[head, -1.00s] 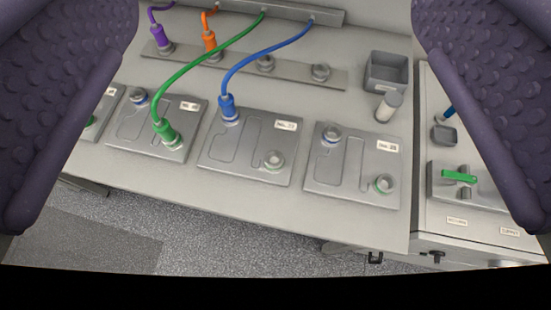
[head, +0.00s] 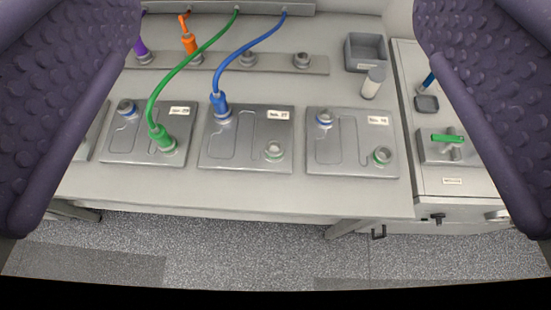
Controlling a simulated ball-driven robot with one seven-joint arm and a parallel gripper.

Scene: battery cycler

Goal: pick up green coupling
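The green coupling (head: 160,138) stands upright on the green-ringed terminal at the lower right of a grey battery plate (head: 115,148). A green cable (head: 187,66) runs from its top up to the rail at the back. My gripper (head: 280,225) shows as two dark purple, bumpy fingers at the left and right picture edges. They are wide apart, with nothing between them close by. The coupling lies beyond the fingers, nearer the left one in the picture, and neither finger touches it.
A blue coupling (head: 220,104) sits on the middle plate (head: 245,150). The right plate (head: 350,150) has bare terminals. Orange (head: 191,45) and purple (head: 141,48) couplings stand on the holder strip (head: 220,64) behind. A grey bin (head: 366,52), a small cylinder (head: 373,83) and a cabinet with a green handle (head: 447,138) are at right.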

